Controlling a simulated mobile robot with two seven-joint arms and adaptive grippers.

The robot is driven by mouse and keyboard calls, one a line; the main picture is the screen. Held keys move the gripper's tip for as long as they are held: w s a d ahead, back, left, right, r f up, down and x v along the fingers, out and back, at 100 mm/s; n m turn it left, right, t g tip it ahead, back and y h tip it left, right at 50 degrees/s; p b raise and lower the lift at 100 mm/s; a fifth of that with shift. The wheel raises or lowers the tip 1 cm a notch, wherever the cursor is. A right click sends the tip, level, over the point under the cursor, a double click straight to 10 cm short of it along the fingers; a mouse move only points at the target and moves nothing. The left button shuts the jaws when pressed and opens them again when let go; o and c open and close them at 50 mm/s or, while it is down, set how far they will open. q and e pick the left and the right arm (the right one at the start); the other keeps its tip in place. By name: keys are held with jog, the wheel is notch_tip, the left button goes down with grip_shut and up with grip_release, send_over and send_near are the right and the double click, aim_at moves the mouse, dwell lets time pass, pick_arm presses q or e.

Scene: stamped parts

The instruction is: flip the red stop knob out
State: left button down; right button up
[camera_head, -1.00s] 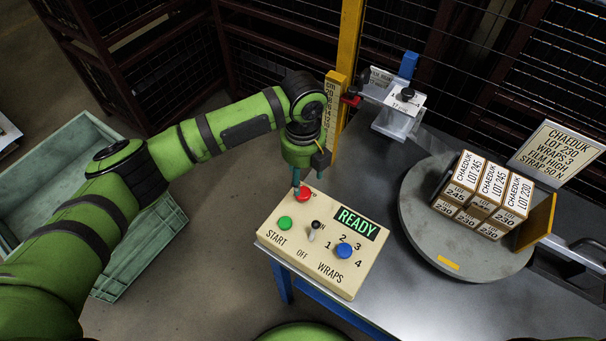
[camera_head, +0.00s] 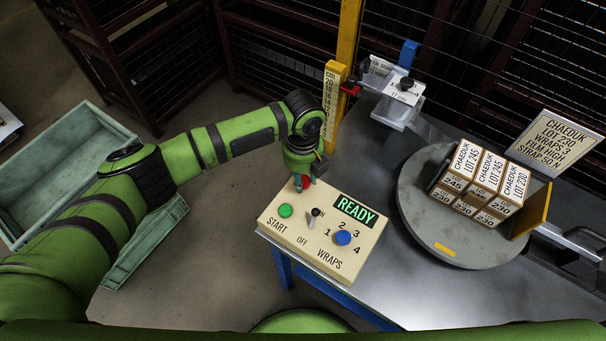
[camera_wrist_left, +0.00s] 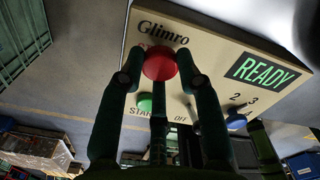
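The red stop knob (camera_head: 306,183) sits at the top left corner of the beige control box (camera_head: 350,262). My left gripper (camera_head: 304,180) is down at the knob and partly hides it in the head view. In the left wrist view, the fingers of my left gripper (camera_wrist_left: 158,64) stand on both sides of the red stop knob (camera_wrist_left: 159,64), with a third finger below it. The fingertips are very close to the knob's sides; I cannot tell whether they press on it. My right gripper is not in view.
The box also has a green START button (camera_head: 285,211), a toggle switch (camera_head: 314,217), a blue WRAPS knob (camera_head: 342,237) and a lit READY display (camera_head: 355,211). A turntable (camera_head: 420,235) with stacked cartons (camera_head: 480,182) stands right. A yellow post (camera_head: 348,50) rises behind.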

pick_arm(q)
jog(key=shift+r+p, duration=0.75)
jog(key=shift+w+f, duration=0.1)
jog(key=shift+f, duration=0.05)
jog(key=c, duration=0.8)
grip_release()
notch_tip(320, 180, up, 12)
jog(key=shift+r, duration=0.1)
